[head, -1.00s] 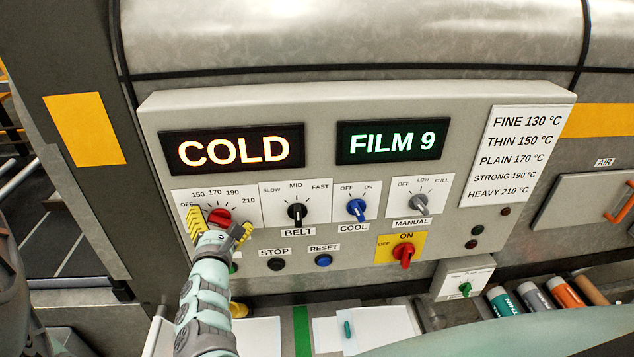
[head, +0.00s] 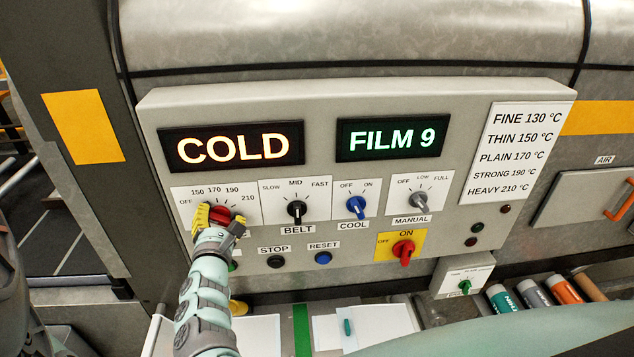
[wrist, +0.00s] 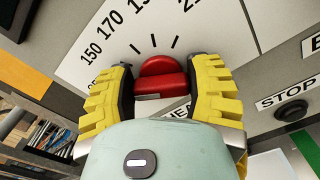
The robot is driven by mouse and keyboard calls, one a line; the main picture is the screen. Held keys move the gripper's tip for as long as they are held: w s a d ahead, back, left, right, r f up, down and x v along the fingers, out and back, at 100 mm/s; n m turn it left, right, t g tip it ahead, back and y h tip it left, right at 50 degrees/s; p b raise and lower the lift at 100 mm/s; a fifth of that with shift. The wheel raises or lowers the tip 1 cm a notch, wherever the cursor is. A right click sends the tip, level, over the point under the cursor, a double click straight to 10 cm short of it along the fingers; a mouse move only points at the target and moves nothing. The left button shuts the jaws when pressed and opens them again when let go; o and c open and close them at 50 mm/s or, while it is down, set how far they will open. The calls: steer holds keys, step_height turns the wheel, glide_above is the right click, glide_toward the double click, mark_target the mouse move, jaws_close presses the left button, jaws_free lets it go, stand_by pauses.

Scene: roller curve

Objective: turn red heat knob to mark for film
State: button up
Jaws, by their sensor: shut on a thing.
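The red heat knob (head: 220,214) sits on a white dial plate at the left of the control panel; it also shows in the wrist view (wrist: 163,78). The dial plate (head: 249,215) carries OFF, 150, 170, 190 and 210. My gripper (head: 219,220) is shut on the red knob, with a yellow finger on each side of it. In the wrist view my gripper (wrist: 163,88) hides the lower part of the dial. I cannot tell the exact mark the knob points to. The left display (head: 234,147) reads COLD and the right display (head: 392,139) reads FILM 9.
A list (head: 517,152) gives FINE 130, THIN 150, PLAIN 170, STRONG 190, HEAVY 210 °C. The black BELT knob (head: 297,210) is just right of the dial. STOP (head: 277,261) and RESET (head: 323,258) buttons sit below. A red switch (head: 403,252) stands further right.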

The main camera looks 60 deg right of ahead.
steer(key=shift+f, duration=0.15)
steer(key=shift+f+m+b, duration=0.2)
steer(key=shift+m+b, duration=1)
steer(key=m+b, duration=0.4)
steer(key=shift+f, duration=0.1)
steer(key=shift+s+m+b, duration=0.1)
steer(key=shift+m+b, duration=1.8)
steer(key=shift+m, duration=0.6)
steer(key=o, duration=1.2)
steer(key=shift+v, duration=3.7)
